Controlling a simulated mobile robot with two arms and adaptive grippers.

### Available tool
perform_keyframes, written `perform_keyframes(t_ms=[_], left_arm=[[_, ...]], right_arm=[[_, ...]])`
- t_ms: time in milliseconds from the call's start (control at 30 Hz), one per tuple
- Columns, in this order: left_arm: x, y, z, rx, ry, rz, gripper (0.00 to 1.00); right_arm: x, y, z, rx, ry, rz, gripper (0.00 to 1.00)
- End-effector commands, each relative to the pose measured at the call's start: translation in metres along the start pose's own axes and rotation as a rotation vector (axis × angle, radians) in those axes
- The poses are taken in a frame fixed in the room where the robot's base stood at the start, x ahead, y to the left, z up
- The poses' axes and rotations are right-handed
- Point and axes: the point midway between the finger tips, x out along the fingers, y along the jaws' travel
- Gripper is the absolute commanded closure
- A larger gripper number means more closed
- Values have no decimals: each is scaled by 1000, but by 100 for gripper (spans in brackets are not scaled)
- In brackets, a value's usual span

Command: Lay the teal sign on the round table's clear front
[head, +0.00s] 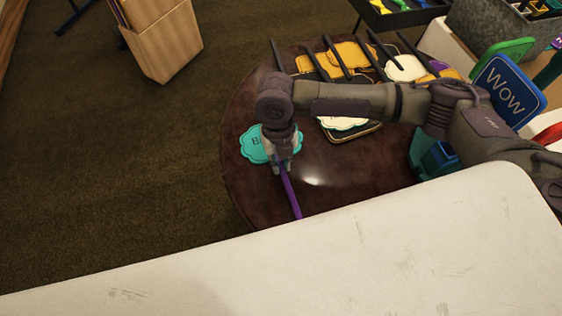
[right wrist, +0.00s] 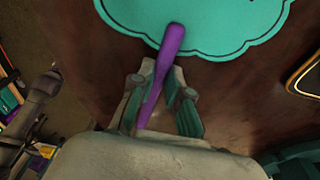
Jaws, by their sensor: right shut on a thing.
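The teal sign (head: 254,146) has a scalloped edge, dark lettering and a purple stick (head: 290,195). It is at the left part of the dark round table (head: 245,100), face up. I cannot tell whether it touches the tabletop. My right gripper (head: 281,170) is shut on the purple stick near the sign's head and partly covers the sign. In the right wrist view the stick (right wrist: 168,50) runs between the fingers, with the teal head (right wrist: 215,22) just beyond them. My left gripper is not in view.
A white scuffed surface (head: 300,270) hides the round table's near edge. A black slotted rack (head: 330,60) with yellow signs stands at the back. A blue WOW sign (head: 508,92) and a teal-blue holder (head: 437,158) are at right. A cardboard box (head: 165,45) stands on the floor.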

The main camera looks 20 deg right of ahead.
Motion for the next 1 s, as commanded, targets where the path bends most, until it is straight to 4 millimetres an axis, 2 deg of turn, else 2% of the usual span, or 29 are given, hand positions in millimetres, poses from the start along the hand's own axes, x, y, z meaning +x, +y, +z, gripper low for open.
perform_keyframes(t_ms=[67,100,233,500,633,767,1000], left_arm=[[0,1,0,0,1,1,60],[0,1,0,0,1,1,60],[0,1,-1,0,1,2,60],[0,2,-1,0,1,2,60],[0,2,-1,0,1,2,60],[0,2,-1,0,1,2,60],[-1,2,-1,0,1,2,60]], right_arm=[[2,0,0,0,0,0,100],[2,0,0,0,0,0,79],[2,0,0,0,0,0,59],[2,0,0,0,0,0,59],[-6,0,1,0,-2,1,59],[-28,0,1,-1,-4,1,59],[-80,0,1,0,-4,1,59]])
